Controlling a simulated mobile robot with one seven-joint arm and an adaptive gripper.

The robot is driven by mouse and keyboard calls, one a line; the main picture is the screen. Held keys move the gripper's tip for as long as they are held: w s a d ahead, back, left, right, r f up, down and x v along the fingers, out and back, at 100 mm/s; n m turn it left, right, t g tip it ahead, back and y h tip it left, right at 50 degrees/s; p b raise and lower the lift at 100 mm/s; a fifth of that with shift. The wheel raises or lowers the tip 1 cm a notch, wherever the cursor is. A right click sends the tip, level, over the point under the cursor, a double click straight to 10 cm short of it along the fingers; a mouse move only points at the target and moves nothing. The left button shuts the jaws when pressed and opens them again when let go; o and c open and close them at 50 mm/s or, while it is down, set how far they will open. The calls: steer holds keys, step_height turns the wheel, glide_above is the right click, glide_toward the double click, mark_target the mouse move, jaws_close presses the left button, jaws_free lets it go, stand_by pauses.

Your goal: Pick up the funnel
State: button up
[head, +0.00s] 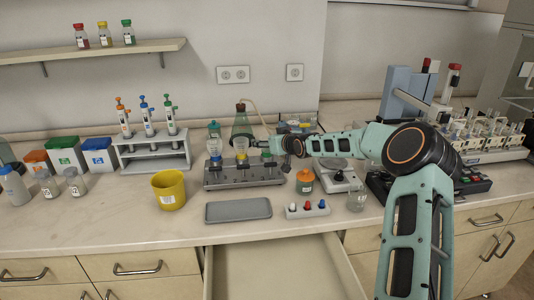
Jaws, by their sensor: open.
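A dark filter stand (240,175) stands on the bench at the middle. It carries a clear funnel-like cup with a blue part (214,150) on its left. A second clear funnel-like cup with a yellow part (241,147) stands at its middle. My gripper (259,144) reaches in from the right, level with the yellow cup and just right of it. It is open. The fingers are small here, and I cannot tell whether they touch the cup. A green-tinted conical flask (242,122) with a tube stands behind.
An empty grey tray (238,211) and a yellow beaker (169,190) lie in front and left. An orange-green jar (305,181), a balance (338,178) and a glass beaker (356,200) stand under or near my arm. An open drawer (285,270) juts out below the bench.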

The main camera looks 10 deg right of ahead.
steer(key=shift+w, duration=0.1)
steer(key=c, duration=1.5)
